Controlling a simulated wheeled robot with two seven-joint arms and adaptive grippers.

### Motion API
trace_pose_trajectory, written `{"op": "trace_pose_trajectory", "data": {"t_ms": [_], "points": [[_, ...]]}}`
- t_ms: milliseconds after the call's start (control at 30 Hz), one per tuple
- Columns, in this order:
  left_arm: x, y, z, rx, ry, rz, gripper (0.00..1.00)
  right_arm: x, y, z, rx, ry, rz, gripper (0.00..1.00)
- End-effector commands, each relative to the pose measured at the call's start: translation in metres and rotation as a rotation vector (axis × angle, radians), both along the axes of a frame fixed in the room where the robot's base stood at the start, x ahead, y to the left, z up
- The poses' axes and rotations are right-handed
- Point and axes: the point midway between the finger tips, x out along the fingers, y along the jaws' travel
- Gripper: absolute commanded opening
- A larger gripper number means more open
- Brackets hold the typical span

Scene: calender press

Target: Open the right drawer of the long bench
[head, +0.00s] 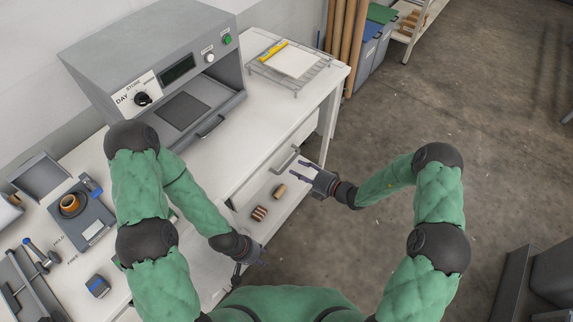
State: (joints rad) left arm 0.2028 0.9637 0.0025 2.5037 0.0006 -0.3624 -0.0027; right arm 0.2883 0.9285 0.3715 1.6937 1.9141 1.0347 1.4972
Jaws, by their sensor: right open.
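The long white bench (262,122) runs diagonally from lower left to upper right. Its right drawer (262,177) has a pale front with a grey bar handle (287,159), and the front looks flush with the bench. My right gripper (300,174) is open, with its fingers pointing left toward the drawer front, close to the lower right of the handle. I cannot tell whether a finger touches the handle; nothing shows between the fingers. My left gripper (243,272) hangs low near the bench's front edge, partly hidden, and its fingers are too unclear to read.
A grey press (150,55) stands on the bench. A wire rack (290,65) holds a white sheet and a yellow item. Two small rolls (259,213) (279,191) lie on the lower shelf under the drawer.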

Motion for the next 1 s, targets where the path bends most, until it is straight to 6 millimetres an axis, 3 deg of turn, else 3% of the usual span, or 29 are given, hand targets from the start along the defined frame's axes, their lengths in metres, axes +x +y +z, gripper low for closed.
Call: {"op": "trace_pose_trajectory", "data": {"t_ms": [200,400,800,967,1000], "points": [[0.000,0.000,-0.008,0.000,0.000,0.000,0.40,0.021,0.032,-0.009,0.000,0.000,0.004,0.46],[0.000,0.000,-0.012,0.000,0.000,0.000,0.40,0.034,0.049,-0.013,-0.002,-0.001,0.004,0.46],[0.000,0.000,-0.012,0.000,-0.001,0.000,0.40,0.038,0.053,-0.014,-0.001,0.000,0.001,0.46],[0.000,0.000,-0.012,0.000,-0.001,0.000,0.40,0.038,0.053,-0.014,-0.001,0.000,0.001,0.04],[0.000,0.000,-0.012,0.000,-0.001,0.000,0.40,0.038,0.053,-0.014,-0.001,0.000,0.001,0.00]]}}
